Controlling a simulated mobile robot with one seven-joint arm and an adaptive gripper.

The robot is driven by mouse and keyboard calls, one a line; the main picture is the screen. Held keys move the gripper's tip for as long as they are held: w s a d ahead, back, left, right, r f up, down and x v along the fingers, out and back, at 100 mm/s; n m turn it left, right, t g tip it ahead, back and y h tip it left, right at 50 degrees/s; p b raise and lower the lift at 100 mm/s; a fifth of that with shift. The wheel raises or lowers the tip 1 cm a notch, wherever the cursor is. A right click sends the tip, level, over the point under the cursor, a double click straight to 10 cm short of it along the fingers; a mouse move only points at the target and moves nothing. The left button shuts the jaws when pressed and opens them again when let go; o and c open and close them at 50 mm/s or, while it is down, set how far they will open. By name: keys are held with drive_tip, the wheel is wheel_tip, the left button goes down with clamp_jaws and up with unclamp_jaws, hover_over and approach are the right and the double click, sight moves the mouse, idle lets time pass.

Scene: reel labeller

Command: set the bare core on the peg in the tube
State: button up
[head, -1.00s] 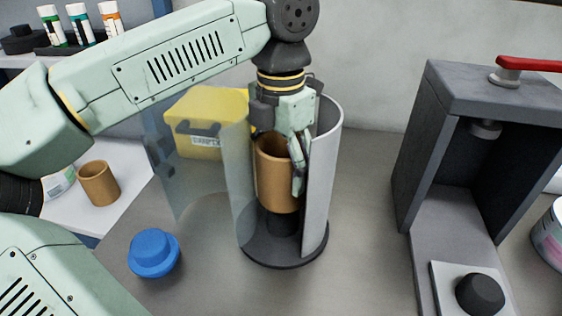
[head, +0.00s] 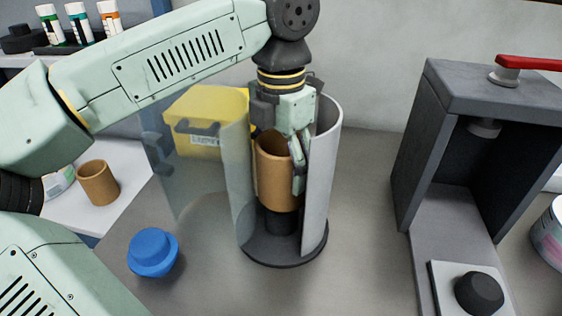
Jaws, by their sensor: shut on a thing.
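The bare core (head: 277,180) is a brown cardboard cylinder, upright inside the open front of the tube (head: 322,170). The tube is a pale upright shell on a dark round base (head: 285,253). The dark peg (head: 281,221) stands on the base, and its lower part shows below the core. The core's lower edge is at the peg's top; I cannot tell whether the peg reaches inside it. My gripper (head: 297,178) points down inside the tube and is shut on the core's wall. One finger shows on the right side; the other is largely hidden.
A clear curved door (head: 195,180) stands open at the tube's left. A blue knob-like cap (head: 153,252) lies front left. Another brown core (head: 98,183) stands on a white surface. A yellow bin (head: 205,105) is behind. A grey press (head: 470,150) stands right, with free counter between.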

drive_tip(key=shift+f, duration=0.3)
drive_tip(key=shift+w+a+r, duration=0.1)
drive_tip(key=shift+a+r, duration=0.1)
drive_tip(key=shift+r, duration=0.2)
drive_tip(key=shift+f, duration=0.15)
drive_tip(key=shift+f+b, duration=0.3)
drive_tip(key=shift+f, duration=0.05)
drive_tip(key=shift+r, duration=0.1)
drive_tip(key=shift+s+d+r, duration=0.15)
drive_tip(key=shift+s+r, duration=0.05)
drive_tip(key=shift+r, duration=0.1)
drive_tip(key=shift+f, duration=0.2)
idle(0.4)
drive_tip(key=shift+f, duration=0.3)
drive_tip(key=shift+r, duration=0.1)
